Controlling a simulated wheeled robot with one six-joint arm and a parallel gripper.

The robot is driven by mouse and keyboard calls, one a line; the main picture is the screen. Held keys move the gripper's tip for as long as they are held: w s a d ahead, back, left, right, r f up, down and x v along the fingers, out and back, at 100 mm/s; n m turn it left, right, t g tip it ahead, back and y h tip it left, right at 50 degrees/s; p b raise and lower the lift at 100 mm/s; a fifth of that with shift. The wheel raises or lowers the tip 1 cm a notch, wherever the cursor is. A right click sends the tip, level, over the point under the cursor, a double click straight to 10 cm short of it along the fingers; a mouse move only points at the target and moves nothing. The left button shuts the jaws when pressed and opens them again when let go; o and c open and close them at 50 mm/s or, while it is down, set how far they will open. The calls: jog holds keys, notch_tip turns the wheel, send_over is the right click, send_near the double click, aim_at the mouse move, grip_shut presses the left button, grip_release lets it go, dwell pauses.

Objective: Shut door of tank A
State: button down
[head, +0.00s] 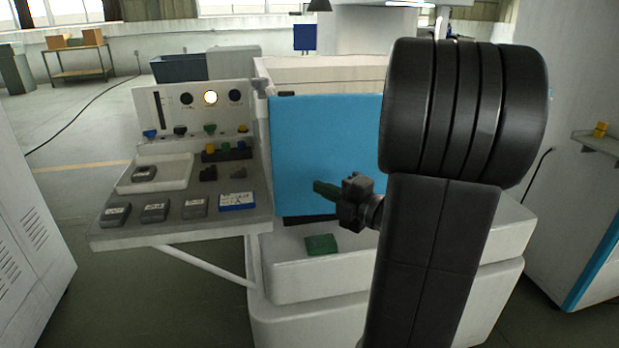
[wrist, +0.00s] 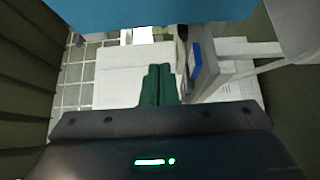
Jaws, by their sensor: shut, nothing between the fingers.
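The tank door (head: 322,140) is a flat blue panel on the front of the white tank (head: 320,75) in the head view. My arm hides its right part. A dark band shows under its lower edge. I see no letter on it. My gripper (head: 318,187) has green fingers, which are shut and empty. They appear in front of the lower part of the door, pointing left; I cannot tell whether they touch it. In the wrist view my gripper (wrist: 160,68) shows its fingers together, and the blue panel (wrist: 150,14) crosses the top.
A control console (head: 180,205) with buttons, grey blocks and a small tray stands left of the door. A green block (head: 321,244) lies on the white ledge (head: 300,280) below the door. A white cabinet (head: 30,235) is at the left. Open floor lies beyond the console.

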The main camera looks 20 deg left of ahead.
jog(key=x, duration=0.3)
jog(key=w+x, duration=0.1)
jog(key=x, duration=0.3)
jog(key=w+p+x, duration=0.1)
jog(key=x, duration=0.3)
jog(key=shift+w+d, duration=0.15)
jog(key=shift+d, duration=0.15)
jog(key=shift+w+a, duration=0.2)
jog(key=shift+w, duration=0.15)
